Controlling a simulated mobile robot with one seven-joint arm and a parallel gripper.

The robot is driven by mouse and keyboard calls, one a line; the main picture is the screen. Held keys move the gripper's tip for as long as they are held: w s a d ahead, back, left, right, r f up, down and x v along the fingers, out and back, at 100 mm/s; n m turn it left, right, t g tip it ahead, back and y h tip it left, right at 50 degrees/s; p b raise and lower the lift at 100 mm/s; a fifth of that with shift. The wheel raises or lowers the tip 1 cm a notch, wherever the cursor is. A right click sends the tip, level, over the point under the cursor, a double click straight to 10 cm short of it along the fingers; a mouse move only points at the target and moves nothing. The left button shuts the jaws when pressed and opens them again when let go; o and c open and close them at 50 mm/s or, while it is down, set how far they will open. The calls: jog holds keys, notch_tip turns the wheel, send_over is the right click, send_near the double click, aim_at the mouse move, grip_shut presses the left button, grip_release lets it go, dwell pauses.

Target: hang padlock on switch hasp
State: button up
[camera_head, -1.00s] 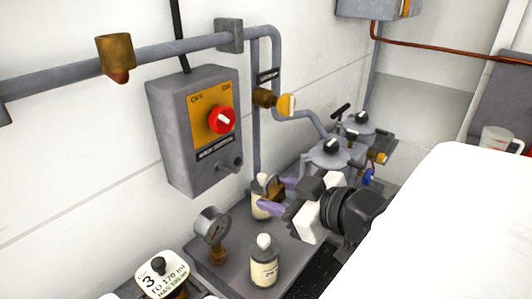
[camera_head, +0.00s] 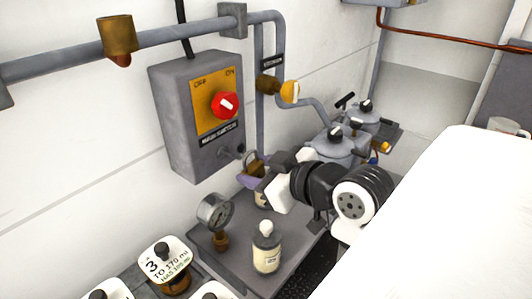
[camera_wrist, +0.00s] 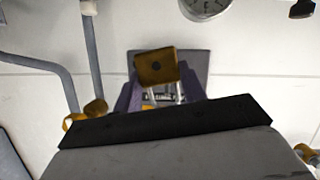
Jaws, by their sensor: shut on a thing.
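The grey switch box (camera_head: 180,135) is on the wall in the head view, with a yellow plate and a red knob (camera_head: 226,104). The small grey hasp (camera_head: 232,154) sticks out at its lower right. My gripper (camera_head: 254,176), with purple fingers, is just right of and below the hasp. It is shut on the brass padlock (camera_head: 256,164). In the wrist view the padlock body (camera_wrist: 157,66) sits between the fingers, its pale shackle (camera_wrist: 166,95) toward the picture bottom, partly hidden. I cannot tell whether the shackle touches the hasp.
A pressure gauge (camera_head: 214,212) and a white-capped bottle (camera_head: 266,250) stand on the grey bench (camera_head: 205,251) below. Another bottle (camera_head: 262,200) is partly hidden under my gripper. A pipe with a yellow-handled valve (camera_head: 280,90) runs right of the box. Grey lidded pots (camera_head: 335,145) stand behind.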

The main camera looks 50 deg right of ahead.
jog(key=shift+w+a+f, duration=0.1)
jog(key=shift+w, duration=1.2)
jog(key=shift+w+f+b, duration=0.65)
jog(key=shift+w, duration=0.05)
jog(key=o, duration=1.1)
jog(key=b+v, duration=0.2)
jog(key=v, duration=1.1)
jog(key=shift+s, duration=0.4)
jog(key=shift+s+r, duration=0.1)
